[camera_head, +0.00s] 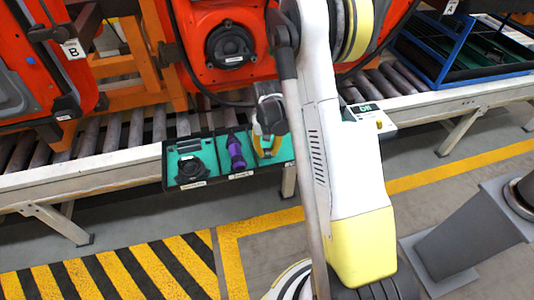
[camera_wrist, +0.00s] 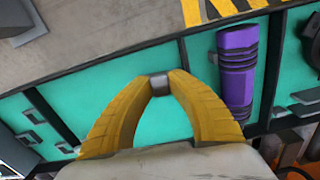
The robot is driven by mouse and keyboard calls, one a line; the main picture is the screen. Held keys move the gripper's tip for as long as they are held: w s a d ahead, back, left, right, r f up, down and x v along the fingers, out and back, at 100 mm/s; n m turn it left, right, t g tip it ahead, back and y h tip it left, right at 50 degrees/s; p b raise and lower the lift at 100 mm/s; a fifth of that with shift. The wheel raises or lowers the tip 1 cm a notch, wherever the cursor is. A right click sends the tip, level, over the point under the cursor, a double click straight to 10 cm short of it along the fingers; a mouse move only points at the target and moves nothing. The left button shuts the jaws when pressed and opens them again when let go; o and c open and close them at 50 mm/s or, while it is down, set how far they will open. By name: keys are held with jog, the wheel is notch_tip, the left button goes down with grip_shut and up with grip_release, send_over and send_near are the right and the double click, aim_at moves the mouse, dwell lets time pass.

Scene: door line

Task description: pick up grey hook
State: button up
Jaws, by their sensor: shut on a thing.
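My gripper (camera_head: 267,154) is over the right compartment of the tray in the head view. In the wrist view its two yellow fingers (camera_wrist: 158,86) meet around a small grey piece, which looks like the grey hook (camera_wrist: 158,84). Only a short end of it shows between the fingertips; the fingers and palm hide the rest. I cannot tell whether it is clear of the teal tray floor.
The black-edged tray (camera_head: 222,180) stands at the front of the roller conveyor (camera_head: 100,140). A purple cylinder (camera_head: 236,152) and a round black part (camera_head: 190,168) lie in its other compartments. An orange machine (camera_head: 225,45) rises behind. A blue crate (camera_head: 460,60) is at right.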

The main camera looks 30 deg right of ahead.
aim_at(268, 150)
jog(key=shift+r+p, duration=0.3)
jog(key=shift+r, duration=0.2)
jog(key=r, duration=0.1)
jog(key=r+p, duration=0.2)
jog(key=r, duration=0.1)
jog(key=shift+d, duration=0.25)
jog(key=w+d+r+p, duration=0.2)
jog(key=d+r+p, duration=0.2)
jog(key=d, duration=0.7)
notch_tip(268, 150, up, 2)
grip_shut()
